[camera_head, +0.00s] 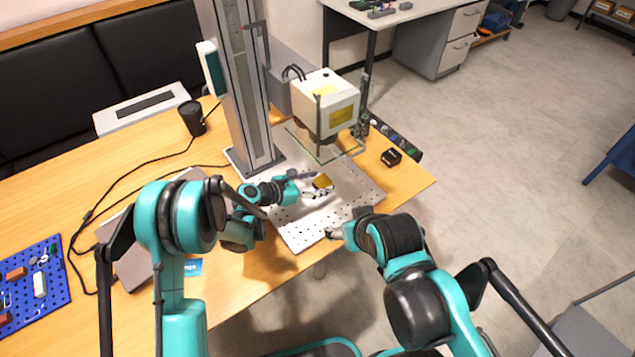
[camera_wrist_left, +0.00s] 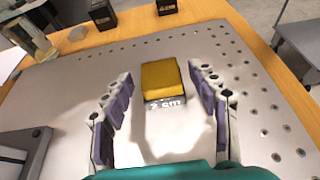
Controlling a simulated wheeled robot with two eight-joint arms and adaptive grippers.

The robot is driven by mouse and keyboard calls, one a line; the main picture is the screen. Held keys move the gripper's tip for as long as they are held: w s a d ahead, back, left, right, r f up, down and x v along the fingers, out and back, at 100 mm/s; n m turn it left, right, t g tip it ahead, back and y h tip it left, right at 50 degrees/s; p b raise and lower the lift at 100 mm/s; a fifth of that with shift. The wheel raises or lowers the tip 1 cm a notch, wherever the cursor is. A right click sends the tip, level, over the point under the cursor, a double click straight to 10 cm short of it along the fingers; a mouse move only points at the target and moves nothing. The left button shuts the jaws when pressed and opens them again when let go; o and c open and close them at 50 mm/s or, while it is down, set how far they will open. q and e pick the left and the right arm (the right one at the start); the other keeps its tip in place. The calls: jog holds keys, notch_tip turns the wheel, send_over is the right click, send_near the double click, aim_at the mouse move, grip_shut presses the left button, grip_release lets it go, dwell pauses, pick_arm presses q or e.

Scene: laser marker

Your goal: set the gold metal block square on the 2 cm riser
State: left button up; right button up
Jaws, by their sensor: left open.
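The gold metal block (camera_wrist_left: 160,74) sits on top of the riser (camera_wrist_left: 166,104), whose front face reads "2 cm". Its edges look roughly in line with the riser's, with no clear tilt. In the head view the gold block (camera_head: 323,181) is small, on the perforated plate under the laser head. My left gripper (camera_head: 313,187) is open around it; in the left wrist view one finger stands on each side, with a visible gap between each and the block. My right gripper (camera_head: 333,233) is low by the plate's front edge, away from the block; its jaw opening is too small to tell.
The perforated metal plate (camera_head: 300,236) has free room around the riser. The white laser head (camera_head: 325,100) hangs close above, on a tall column (camera_head: 240,90). A black box (camera_head: 391,157) lies on the table's right.

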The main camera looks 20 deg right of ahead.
pick_arm(q)
jog(key=p+v, duration=0.3)
jog(key=v, duration=0.9)
jog(key=shift+a+r, duration=0.25)
jog(key=shift+r, duration=0.15)
jog(key=s+a+r+m+t+y, duration=0.1)
jog(key=s+a+r+m+y, duration=0.5)
jog(key=s+a+r+m, duration=0.35)
jog(key=s+a+r+m+t+y, duration=0.1)
jog(key=s+a+r+m+y, duration=0.2)
jog(key=s+a+m, duration=0.9)
jog(key=a+y, duration=0.3)
jog(key=shift+s+r+t+y, duration=0.2)
jog(key=shift+s+t+y, duration=0.05)
jog(key=shift+t+y, duration=0.05)
